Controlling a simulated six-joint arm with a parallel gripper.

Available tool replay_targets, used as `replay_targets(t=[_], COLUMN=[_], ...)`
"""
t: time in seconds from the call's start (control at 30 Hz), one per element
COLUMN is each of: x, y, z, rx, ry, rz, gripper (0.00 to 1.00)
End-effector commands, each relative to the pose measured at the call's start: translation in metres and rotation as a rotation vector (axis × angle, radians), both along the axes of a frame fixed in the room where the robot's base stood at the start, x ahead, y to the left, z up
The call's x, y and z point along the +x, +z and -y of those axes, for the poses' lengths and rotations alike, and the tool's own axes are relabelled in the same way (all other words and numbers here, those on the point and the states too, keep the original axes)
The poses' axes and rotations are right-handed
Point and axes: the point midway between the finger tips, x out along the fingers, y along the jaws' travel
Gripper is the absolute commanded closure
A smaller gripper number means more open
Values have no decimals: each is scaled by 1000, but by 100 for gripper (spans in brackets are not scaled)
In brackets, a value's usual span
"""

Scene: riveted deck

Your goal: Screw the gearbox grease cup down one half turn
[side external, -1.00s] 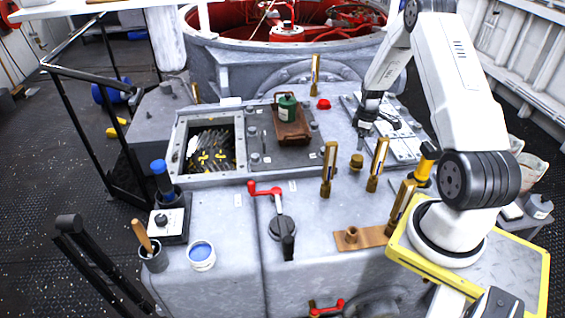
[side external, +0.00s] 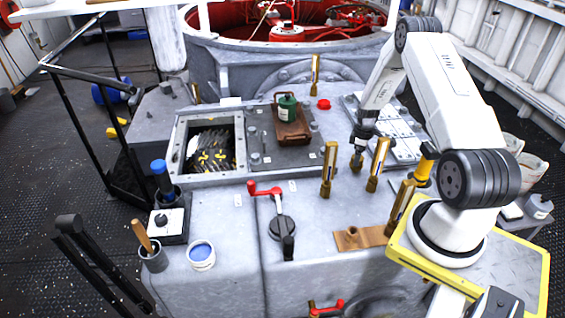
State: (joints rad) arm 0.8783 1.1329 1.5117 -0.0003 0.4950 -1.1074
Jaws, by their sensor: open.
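The grease cup, a small round brass cap (side external: 356,167), stands on the grey gearbox deck (side external: 330,220) between two upright brass-framed gauges. My gripper (side external: 357,159) points down right over it, with its fingertips at the cup's height. The fingers are open and hide most of the cup; I cannot tell whether they touch it.
Brass-framed gauges stand close on the left (side external: 329,170) and right (side external: 377,165) of the cup. A red-handled lever (side external: 281,215) is at front centre. A brown tray (side external: 292,130) with a green bottle (side external: 287,106) lies behind left. The deck in front of the cup is mostly clear.

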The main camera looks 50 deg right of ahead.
Motion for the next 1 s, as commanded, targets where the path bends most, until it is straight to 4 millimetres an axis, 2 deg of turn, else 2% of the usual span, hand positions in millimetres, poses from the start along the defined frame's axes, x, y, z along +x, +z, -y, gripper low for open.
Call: replay_targets(t=[0.2, 0.5, 0.8, 1.0], x=[0, 0, 0, 0], y=[-11, -11, -11, -11], z=[0, 0, 0, 0], rx=[1, 0, 0, 0], ry=[0, 0, 0, -30], rz=[-1, 0, 0, 0], gripper=[1, 1, 96, 96])
